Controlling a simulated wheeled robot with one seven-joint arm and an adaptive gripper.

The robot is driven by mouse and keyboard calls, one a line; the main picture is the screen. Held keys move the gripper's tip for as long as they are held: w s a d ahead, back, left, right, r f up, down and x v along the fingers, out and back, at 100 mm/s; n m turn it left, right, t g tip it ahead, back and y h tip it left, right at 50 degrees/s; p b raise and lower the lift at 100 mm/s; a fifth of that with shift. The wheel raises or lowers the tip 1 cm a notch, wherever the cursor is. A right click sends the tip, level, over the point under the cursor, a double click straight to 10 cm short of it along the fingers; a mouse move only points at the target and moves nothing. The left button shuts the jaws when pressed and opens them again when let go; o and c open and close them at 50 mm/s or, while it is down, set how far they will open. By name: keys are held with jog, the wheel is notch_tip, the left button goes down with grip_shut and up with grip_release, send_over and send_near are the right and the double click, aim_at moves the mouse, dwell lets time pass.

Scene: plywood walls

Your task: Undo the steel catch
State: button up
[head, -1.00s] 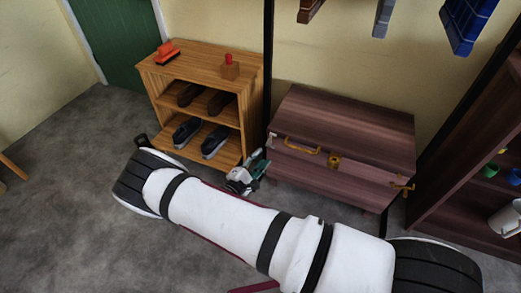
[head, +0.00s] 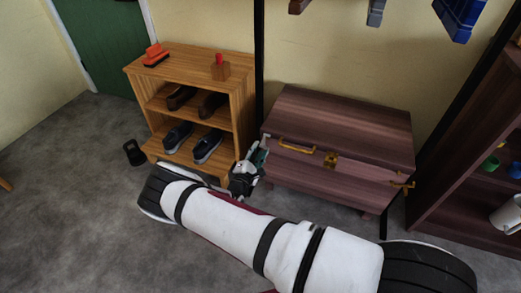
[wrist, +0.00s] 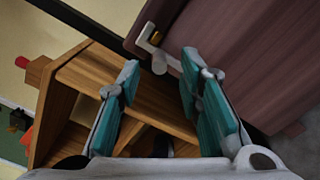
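The wine-brown chest (head: 345,145) stands against the wall with its lid down. It has brass handles and a brass clasp (head: 331,160) on the front. In the wrist view a pale grey metal fitting (wrist: 143,42) with a small brass-coloured part is on the chest (wrist: 245,55), near its edge; it looks like the steel catch. In the head view this fitting is not clear. My gripper (wrist: 158,68) is open and empty, its teal-padded fingers apart just short of the fitting. In the head view my gripper (head: 250,172) is at the chest's left end.
A wooden shoe rack (head: 195,65) stands close on the left, with shoes, an orange brush and a red-topped block. A black post (head: 259,75) rises between rack and chest. A dark shelf (head: 465,150) stands on the right. The floor at left is mostly clear.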

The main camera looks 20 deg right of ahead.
jog(key=shift+b+x, duration=0.35)
jog(key=shift+x, duration=1.1)
grip_shut()
